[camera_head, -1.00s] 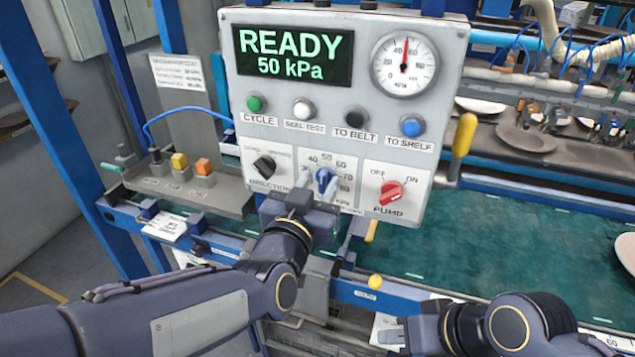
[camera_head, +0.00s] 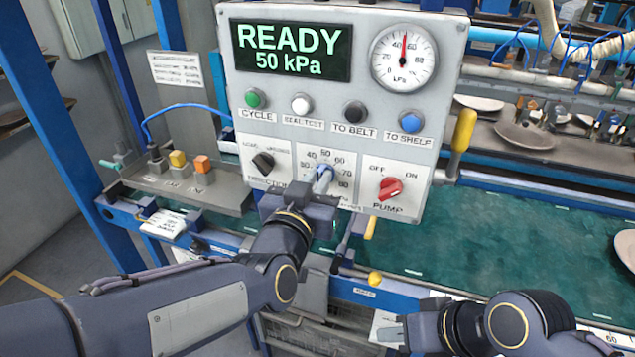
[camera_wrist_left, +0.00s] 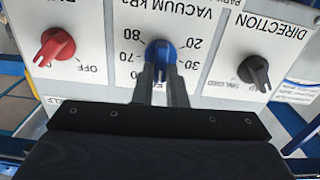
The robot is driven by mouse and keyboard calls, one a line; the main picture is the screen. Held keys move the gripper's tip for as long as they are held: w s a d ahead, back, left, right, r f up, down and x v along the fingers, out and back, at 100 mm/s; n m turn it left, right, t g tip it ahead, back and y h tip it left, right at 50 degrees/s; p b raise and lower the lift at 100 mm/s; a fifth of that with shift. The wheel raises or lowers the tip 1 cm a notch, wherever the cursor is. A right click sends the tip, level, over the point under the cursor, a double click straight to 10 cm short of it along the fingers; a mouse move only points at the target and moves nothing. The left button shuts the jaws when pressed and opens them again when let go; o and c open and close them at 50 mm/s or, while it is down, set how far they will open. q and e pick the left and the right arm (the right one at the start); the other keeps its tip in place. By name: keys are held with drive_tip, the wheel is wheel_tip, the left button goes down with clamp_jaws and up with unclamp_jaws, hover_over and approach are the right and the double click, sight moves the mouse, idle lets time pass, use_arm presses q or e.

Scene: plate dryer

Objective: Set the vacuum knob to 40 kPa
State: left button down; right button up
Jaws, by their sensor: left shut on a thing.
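The blue vacuum knob (camera_head: 323,174) is on the lower middle of the grey control panel (camera_head: 230,85), with a dial scale around it. The display (camera_head: 292,51) reads READY 50 kPa. The gauge (camera_head: 404,58) needle points nearly straight up. My left gripper (camera_head: 317,187) reaches the knob from below and is shut on it. In the left wrist view the same knob (camera_wrist_left: 160,52) appears upside down, with the left gripper's two fingers (camera_wrist_left: 161,80) at its near end. My right gripper (camera_head: 390,336) is low at the right, away from the panel; its jaw state is unclear.
The black direction knob (camera_head: 264,163) is left of the vacuum knob and the red pump knob (camera_head: 391,188) is right of it. Push buttons, including a green one (camera_head: 252,99), sit above. A yellow handle (camera_head: 464,130) juts from the panel's right side. A green belt (camera_head: 480,235) lies behind.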

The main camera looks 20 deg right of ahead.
use_arm(q)
drive_tip(key=n+b, duration=0.3)
drive_tip(key=shift+w+a+f, duration=0.1)
drive_tip(key=shift+a+f, duration=0.05)
drive_tip(key=shift+f, duration=0.05)
drive_tip(key=shift+a+n+b, duration=0.1)
drive_tip(key=shift+n+b, duration=1.25)
drive_tip(key=shift+n, duration=0.75)
drive_tip(key=c, duration=1.5)
unclamp_jaws()
drive_tip(key=shift+r, duration=0.1)
drive_tip(key=shift+o, duration=0.2)
drive_tip(key=v, duration=0.7)
drive_tip(key=shift+s+a, duration=0.25)
drive_tip(key=shift+s, duration=0.05)
